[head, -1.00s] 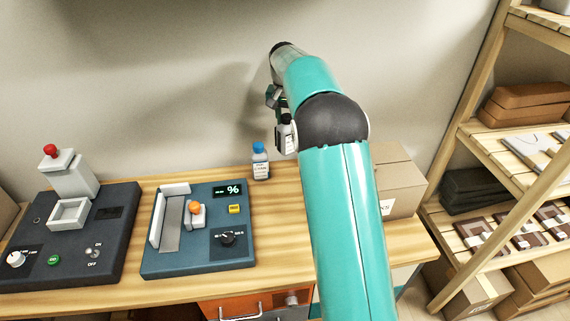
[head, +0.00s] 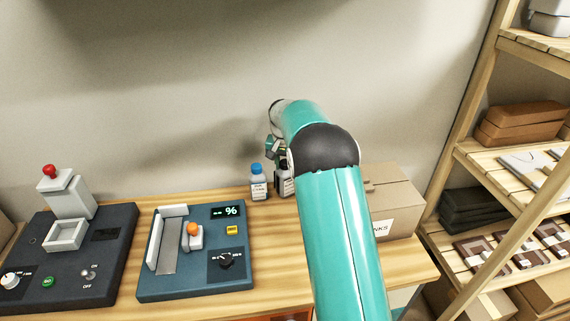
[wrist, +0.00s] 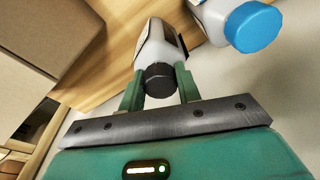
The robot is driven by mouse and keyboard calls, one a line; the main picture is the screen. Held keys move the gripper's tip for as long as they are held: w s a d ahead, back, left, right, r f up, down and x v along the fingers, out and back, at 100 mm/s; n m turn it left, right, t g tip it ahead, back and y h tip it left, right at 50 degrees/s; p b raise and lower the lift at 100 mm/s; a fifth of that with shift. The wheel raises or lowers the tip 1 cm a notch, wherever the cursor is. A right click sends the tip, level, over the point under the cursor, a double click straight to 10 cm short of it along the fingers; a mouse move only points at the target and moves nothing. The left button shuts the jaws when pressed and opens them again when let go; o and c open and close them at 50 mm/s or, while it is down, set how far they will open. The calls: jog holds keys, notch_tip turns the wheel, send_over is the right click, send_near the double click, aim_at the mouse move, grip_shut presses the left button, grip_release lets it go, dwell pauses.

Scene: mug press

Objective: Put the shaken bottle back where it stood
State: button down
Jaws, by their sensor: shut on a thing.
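The held bottle is white with a black cap and a dark label; it shows in the wrist view (wrist: 160,55) and partly behind my arm in the head view (head: 284,182). My gripper (wrist: 160,92) is shut on it near its cap, one finger on each side. In the head view the bottle is upright, low over or on the table's back part; I cannot tell if its base touches the wood. A second bottle with a blue cap (head: 258,183) stands just left of it, and it also shows in the wrist view (wrist: 240,22).
A cardboard box (head: 393,205) stands to the right, behind my arm. A blue-grey machine with a % display (head: 197,262) and a dark machine with a red knob (head: 70,262) stand left on the wooden table (head: 280,255). A shelf rack (head: 500,165) is at far right.

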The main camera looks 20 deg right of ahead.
aim_at(284, 175)
jog(key=shift+f, duration=0.1)
jog(key=c, duration=1)
grip_release()
jog(key=s+a+r+n, duration=0.15)
jog(key=s+r, duration=0.25)
jog(key=r, duration=0.5)
jog(key=s+a+r, duration=0.3)
jog(key=s+r, duration=0.2)
jog(key=r, duration=0.5)
jog(key=s+a+r+n+t, duration=0.1)
jog(key=s+a+r, duration=0.1)
jog(key=s, duration=0.4)
jog(key=s+a+r+n+t, duration=0.1)
jog(key=s+a+r, duration=0.15)
jog(key=s, duration=0.35)
jog(key=s+a+f+n+t, duration=0.1)
jog(key=s+a+f, duration=0.1)
jog(key=s, duration=0.8)
jog(key=s+a+f+n+t+y, duration=0.1)
jog(key=s+a+f+n, duration=0.1)
jog(key=s, duration=0.8)
notch_tip(284, 175, down, 2)
jog(key=shift+s+a+f, duration=0.1)
jog(key=shift+s+a, duration=0.3)
jog(key=shift+a, duration=0.25)
